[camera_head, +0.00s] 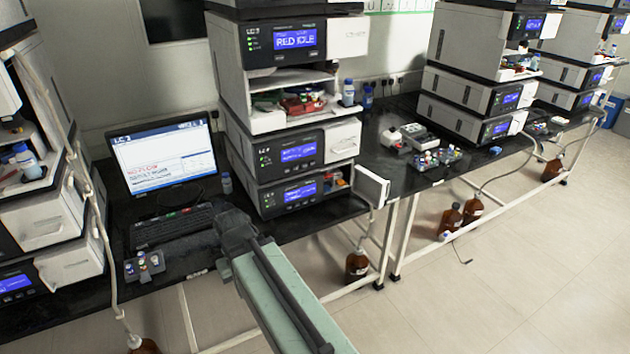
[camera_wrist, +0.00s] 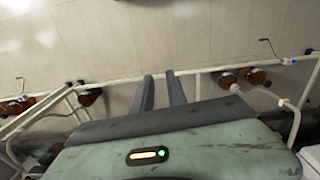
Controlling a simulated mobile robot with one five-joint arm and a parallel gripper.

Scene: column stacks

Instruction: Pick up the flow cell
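I cannot make out the flow cell in either view. An instrument stack stands on the black bench, and its bottom module (camera_head: 290,195) has a small door (camera_head: 371,186) swung open at its right side. In the head view my green arm reaches up from the bottom toward the bench edge, left of the open door; the fingers are not clear there.
A monitor (camera_head: 164,158) and keyboard (camera_head: 172,226) stand left of the stack. A vial holder (camera_head: 145,267) sits near the bench's front edge. A vial tray (camera_head: 436,158) lies to the right. Brown bottles (camera_head: 357,265) stand below the benches. The floor (camera_head: 540,270) is clear at right.

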